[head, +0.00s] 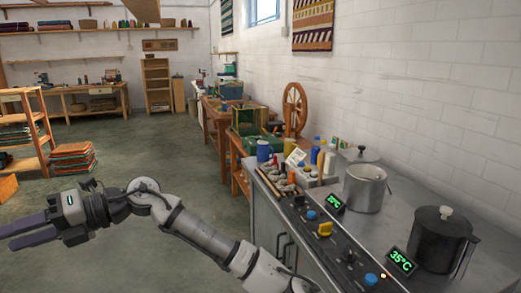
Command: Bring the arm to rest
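My arm reaches from the bottom of the head view towards the left, bent at its elbow, over open floor. My gripper (10,238) is at the far left edge, its two dark fingers pointing left. The fingers look parted with a gap between them, and nothing shows between them. The gripper is apart from the counter and from every object in view.
At right a metal counter (262,207) carries a steel pot (363,190), a dark pot (438,240), a knob panel (318,240) and jars. A wooden shelf (38,130) and stacked textiles (72,158) stand behind my gripper. The middle floor (165,155) is clear.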

